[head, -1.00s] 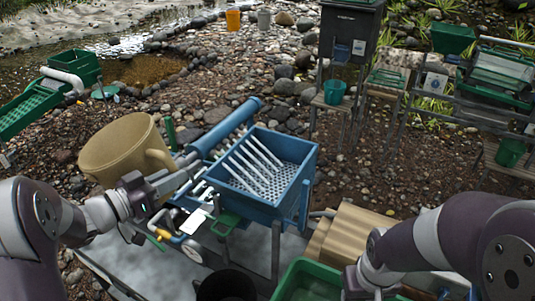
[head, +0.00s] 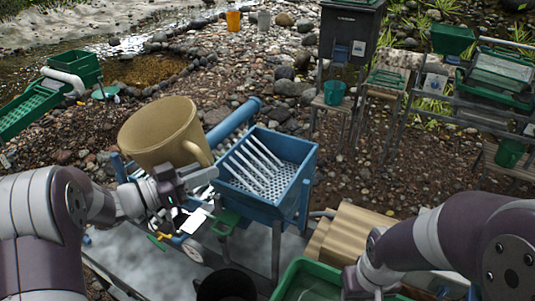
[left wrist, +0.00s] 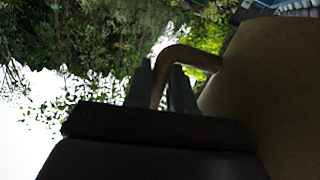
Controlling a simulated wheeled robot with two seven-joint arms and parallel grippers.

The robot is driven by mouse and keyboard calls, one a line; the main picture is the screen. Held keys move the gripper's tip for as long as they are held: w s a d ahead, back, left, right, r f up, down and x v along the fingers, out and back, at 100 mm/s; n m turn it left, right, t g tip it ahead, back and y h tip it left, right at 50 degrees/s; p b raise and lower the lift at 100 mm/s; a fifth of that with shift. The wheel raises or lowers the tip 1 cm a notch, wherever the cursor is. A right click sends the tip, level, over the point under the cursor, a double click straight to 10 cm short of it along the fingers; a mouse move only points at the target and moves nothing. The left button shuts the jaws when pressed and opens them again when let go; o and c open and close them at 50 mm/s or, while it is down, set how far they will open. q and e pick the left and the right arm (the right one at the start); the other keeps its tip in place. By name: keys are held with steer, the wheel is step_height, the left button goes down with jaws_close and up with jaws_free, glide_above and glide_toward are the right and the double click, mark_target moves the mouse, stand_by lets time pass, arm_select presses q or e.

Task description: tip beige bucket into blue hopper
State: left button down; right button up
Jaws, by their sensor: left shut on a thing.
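The beige bucket (head: 158,135) is held up in the air to the left of the blue hopper (head: 262,203) in the head view, roughly upright with a slight tilt. The hopper has a perforated tray with several pale bars and looks empty. My left gripper (head: 198,176) is shut on the bucket's handle. In the left wrist view the fingers (left wrist: 160,85) close around the curved handle (left wrist: 185,56), with the bucket wall (left wrist: 265,95) at the right. The bucket's contents are hidden. My right arm shows at the lower right, but its fingers are not visible.
A blue pipe (head: 233,119) runs behind the hopper. A gauge (head: 192,250) and valves sit below my left gripper. A green tub (head: 318,280), a black bucket (head: 226,285) and a ridged tan board (head: 350,236) stand in front. Stands with green equipment are at the right.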

arm_select(q)
steer(key=w+d+m+g+h, duration=0.1)
steer(key=w+d+m+g, duration=0.2)
steer(key=d, duration=1.1)
steer(key=w+d+m+g+h+p, duration=0.1)
steer(key=w+d+m+g, duration=0.3)
steer(key=d+m+g, duration=0.5)
steer(key=shift+d+r+g+h, duration=0.3)
steer(key=shift+d+g+h, duration=0.5)
steer(key=shift+d+g, duration=1.45)
steer(key=shift+d+t, duration=0.15)
steer(key=shift+t, duration=0.1)
